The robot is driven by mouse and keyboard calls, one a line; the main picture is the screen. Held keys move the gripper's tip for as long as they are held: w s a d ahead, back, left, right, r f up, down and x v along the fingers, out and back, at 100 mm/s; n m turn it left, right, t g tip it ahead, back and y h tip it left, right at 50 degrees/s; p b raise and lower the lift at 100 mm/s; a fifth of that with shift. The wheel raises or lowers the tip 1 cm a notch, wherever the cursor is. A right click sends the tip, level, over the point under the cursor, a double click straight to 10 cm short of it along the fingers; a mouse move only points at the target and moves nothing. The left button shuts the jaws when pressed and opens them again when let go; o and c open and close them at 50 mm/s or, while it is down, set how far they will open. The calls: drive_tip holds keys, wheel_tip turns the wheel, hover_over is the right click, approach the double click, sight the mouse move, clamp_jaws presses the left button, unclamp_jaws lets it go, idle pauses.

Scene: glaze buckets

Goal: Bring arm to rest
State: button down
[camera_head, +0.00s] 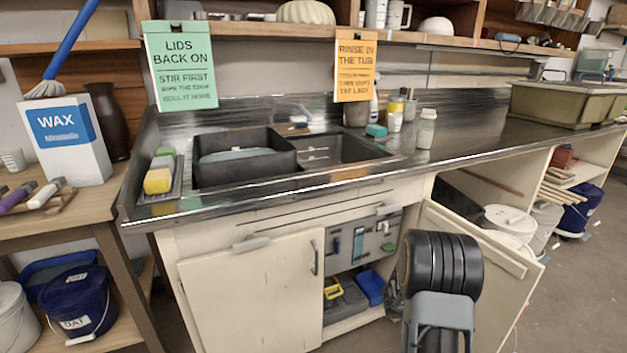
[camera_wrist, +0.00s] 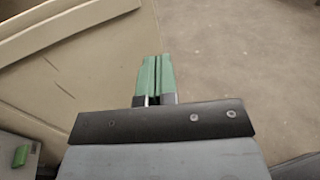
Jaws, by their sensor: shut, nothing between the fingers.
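My gripper (camera_wrist: 152,78) shows in the wrist view with its two green fingers pressed together, shut and empty. It points over bare grey floor, with a cream cabinet panel to its left. In the head view my dark arm (camera_head: 440,270) stands in front of the sink cabinet, near the open cabinet door (camera_head: 490,262). My fingers are hidden in the head view.
The steel sink counter (camera_head: 290,190) is behind my arm, with a black tub (camera_head: 245,160) in the sink. The left cabinet door (camera_head: 250,295) looks shut. White buckets (camera_head: 508,222) stand under the counter at right. Open floor (camera_head: 575,310) lies at the right.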

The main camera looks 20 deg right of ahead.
drive_tip(key=s+a+f+m+g+y, duration=0.2)
drive_tip(key=s+a+f+m+y, duration=0.1)
drive_tip(key=s+f+m+y, duration=0.15)
drive_tip(key=s+a+r+m+y+p, duration=0.3)
drive_tip(key=a+r+m+y+p, duration=0.45)
drive_tip(key=a, duration=0.35)
drive_tip(key=a+r+m+t+y+p, duration=0.1)
drive_tip(key=a+r+t+y+p, duration=0.2)
drive_tip(key=a+r+p, duration=0.5)
drive_tip(key=w+a+r+m+t+y+p, duration=0.1)
drive_tip(key=a+r+t+p, duration=0.5)
drive_tip(key=r, duration=1.5)
drive_tip(key=a+m+y+p, duration=0.1)
drive_tip(key=a+p, duration=0.2)
drive_tip(key=a, duration=0.4)
drive_tip(key=shift+y, duration=0.4)
drive_tip(key=shift+d+r+m, duration=0.1)
drive_tip(key=shift+d+m, duration=0.1)
drive_tip(key=shift+m, duration=0.1)
